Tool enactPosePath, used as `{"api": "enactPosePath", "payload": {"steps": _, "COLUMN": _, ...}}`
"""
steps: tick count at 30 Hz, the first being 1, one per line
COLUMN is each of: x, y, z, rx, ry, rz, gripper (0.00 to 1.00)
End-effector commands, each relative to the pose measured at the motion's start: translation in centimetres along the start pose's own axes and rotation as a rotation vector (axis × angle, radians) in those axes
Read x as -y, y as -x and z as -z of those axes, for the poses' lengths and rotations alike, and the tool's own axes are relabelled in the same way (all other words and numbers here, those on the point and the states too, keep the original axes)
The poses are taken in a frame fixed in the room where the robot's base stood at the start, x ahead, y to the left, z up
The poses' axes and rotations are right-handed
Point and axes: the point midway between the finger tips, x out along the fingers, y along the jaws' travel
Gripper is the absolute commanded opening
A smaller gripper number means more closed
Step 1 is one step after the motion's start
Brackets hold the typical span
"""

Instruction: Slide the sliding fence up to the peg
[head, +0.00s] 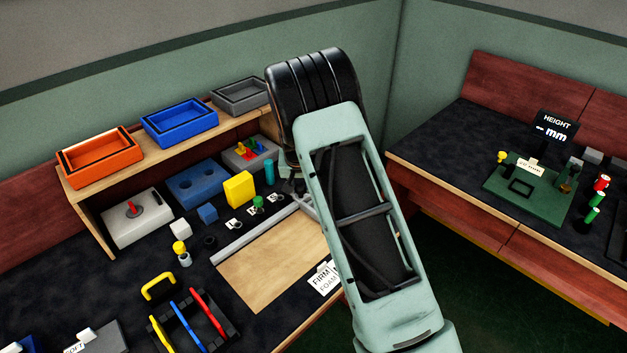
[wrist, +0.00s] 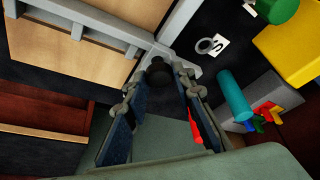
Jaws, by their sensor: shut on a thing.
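The sliding fence appears to be the grey bar (wrist: 105,40) that crosses the wooden board in the wrist view. It meets a long grey rail (wrist: 182,28) at the board's edge; the rail also shows in the head view (head: 250,235). My gripper (wrist: 157,86) is at that corner, its two fingers on either side of a round black knob (wrist: 157,70). The fingers are shut on the knob. A small grey upright piece (wrist: 77,32) stands at the bar; I cannot tell if it is the peg. In the head view my arm hides most of the gripper and the knob.
Beyond the rail stand a yellow block (head: 239,189), a teal cylinder (head: 269,168), a blue cube (head: 207,213) and a green knob (head: 257,202). A "FIRM FOAM" label (head: 324,278) lies at the board's front edge.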

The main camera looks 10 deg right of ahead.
Motion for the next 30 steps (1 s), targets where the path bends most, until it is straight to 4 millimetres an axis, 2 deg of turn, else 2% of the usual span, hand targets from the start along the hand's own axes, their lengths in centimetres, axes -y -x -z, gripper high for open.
{"api": "enactPosePath", "payload": {"steps": 1, "x": 1.4, "y": 0.3, "z": -1.4, "rx": 0.007, "ry": 0.007, "rz": 0.004, "gripper": 0.0}}
{"api": "enactPosePath", "payload": {"steps": 3, "x": 2.7, "y": 0.8, "z": -2.5, "rx": 0.006, "ry": 0.007, "rz": 0.004, "gripper": 0.0}}
{"api": "enactPosePath", "payload": {"steps": 12, "x": 6.3, "y": 2.3, "z": -6.0, "rx": 0.007, "ry": 0.006, "rz": 0.002, "gripper": 0.0}}
{"api": "enactPosePath", "payload": {"steps": 18, "x": 7.2, "y": 2.7, "z": -6.8, "rx": 0.006, "ry": 0.004, "rz": 0.002, "gripper": 0.0}}
{"api": "enactPosePath", "payload": {"steps": 28, "x": 7.3, "y": 2.7, "z": -6.8, "rx": 0.007, "ry": 0.003, "rz": 0.001, "gripper": 0.0}}
{"api": "enactPosePath", "payload": {"steps": 29, "x": 7.3, "y": 2.7, "z": -6.8, "rx": 0.007, "ry": 0.003, "rz": 0.001, "gripper": 0.26}}
{"api": "enactPosePath", "payload": {"steps": 30, "x": 7.2, "y": 2.7, "z": -6.8, "rx": 0.006, "ry": 0.003, "rz": 0.001, "gripper": 0.3}}
